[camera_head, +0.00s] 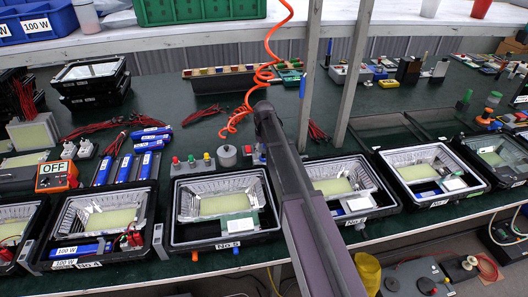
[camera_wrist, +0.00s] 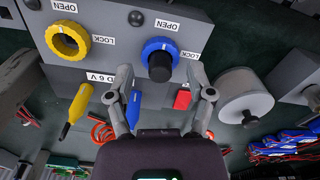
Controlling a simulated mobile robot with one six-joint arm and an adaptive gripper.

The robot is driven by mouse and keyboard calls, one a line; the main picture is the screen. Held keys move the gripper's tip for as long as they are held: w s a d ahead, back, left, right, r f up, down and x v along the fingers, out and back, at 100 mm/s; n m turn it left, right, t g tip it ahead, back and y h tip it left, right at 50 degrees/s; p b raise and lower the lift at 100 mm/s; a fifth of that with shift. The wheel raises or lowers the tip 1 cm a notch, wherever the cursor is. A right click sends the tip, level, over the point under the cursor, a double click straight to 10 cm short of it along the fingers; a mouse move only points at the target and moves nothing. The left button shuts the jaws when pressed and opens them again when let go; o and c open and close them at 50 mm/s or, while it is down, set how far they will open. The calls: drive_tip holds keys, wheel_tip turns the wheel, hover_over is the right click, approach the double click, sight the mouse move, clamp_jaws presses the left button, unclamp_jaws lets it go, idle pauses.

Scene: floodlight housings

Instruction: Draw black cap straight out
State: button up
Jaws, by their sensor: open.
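The black cap (camera_wrist: 160,68) sits inside a blue ring (camera_wrist: 150,48) on a grey panel (camera_wrist: 108,60) in the wrist view. OPEN and LOCK labels flank the ring. My gripper (camera_wrist: 161,78) is open and empty, with one finger to each side of the cap in the picture. I see gaps between the fingers and the cap; their depth to it is hard to judge. A yellow ring (camera_wrist: 68,40) with its own OPEN and LOCK labels is to the left on the panel. In the head view my arm covers the middle of the bench, and I cannot make out the cap there.
In the wrist view, a grey cylinder (camera_wrist: 243,97) stands to the right and a yellow-handled tool (camera_wrist: 76,110) to the lower left. In the head view, several floodlight housings (camera_head: 215,181) line the front edge, and an orange coiled hose (camera_head: 262,75) hangs near my arm.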

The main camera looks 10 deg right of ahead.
sight(264, 152)
drive_tip(key=shift+f, duration=0.25)
clamp_jaws()
drive_tip(key=shift+r+p, duration=2.15)
drive_tip(key=shift+r, duration=0.15)
idle(0.6)
